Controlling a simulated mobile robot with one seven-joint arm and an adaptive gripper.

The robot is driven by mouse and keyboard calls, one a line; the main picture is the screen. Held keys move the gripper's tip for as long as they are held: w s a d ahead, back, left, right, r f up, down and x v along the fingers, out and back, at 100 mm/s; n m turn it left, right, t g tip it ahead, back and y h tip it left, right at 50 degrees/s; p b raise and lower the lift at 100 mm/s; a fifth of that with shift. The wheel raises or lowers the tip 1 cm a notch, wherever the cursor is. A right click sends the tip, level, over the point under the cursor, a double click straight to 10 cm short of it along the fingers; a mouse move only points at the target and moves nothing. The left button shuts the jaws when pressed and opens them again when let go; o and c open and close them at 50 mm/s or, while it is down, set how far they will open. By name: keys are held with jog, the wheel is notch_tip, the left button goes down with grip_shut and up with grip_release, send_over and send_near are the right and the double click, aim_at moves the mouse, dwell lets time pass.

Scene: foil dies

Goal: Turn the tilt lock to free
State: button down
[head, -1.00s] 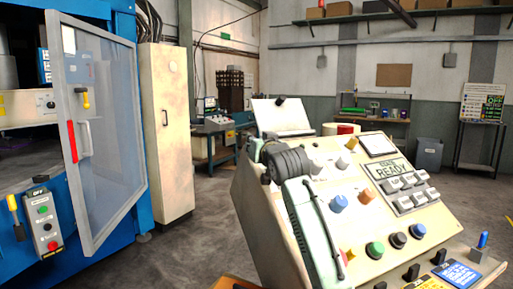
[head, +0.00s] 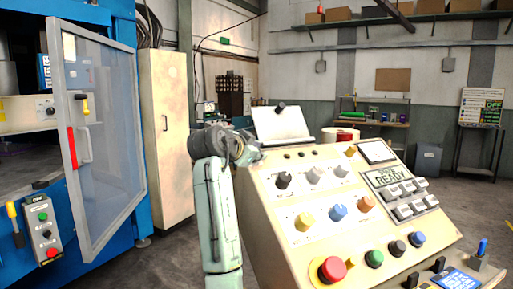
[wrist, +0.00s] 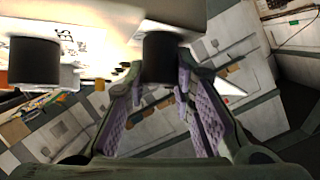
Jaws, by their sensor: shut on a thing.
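In the wrist view, my gripper (wrist: 162,76) is shut on a black round knob (wrist: 158,55), one finger on each side of it. The knob stands in front of a pale panel (wrist: 110,25); any mark on the knob cannot be read. A second black knob (wrist: 35,60) is to the left, apart from my fingers. In the head view, my gripper (head: 248,153) is at the upper left edge of the sloped console (head: 270,205), mostly hidden by my arm. The held knob cannot be made out there, so its setting cannot be told.
The console carries several coloured knobs, a red push button (head: 332,270) and a display reading READY (head: 388,176). A white tilted board (head: 283,123) stands behind it. A blue machine with an open clear door (head: 105,140) is at left. Open floor lies between machine and console.

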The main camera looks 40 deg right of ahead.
jog(key=m+g+y, duration=0.1)
jog(key=m+g, duration=0.3)
jog(key=shift+m+g, duration=0.3)
jog(key=shift+m, duration=0.1)
dwell(0.5)
jog(key=c, duration=1.3)
grip_release()
jog(key=shift+c, duration=0.2)
jog(key=v, duration=1.2)
jog(key=shift+w, duration=0.1)
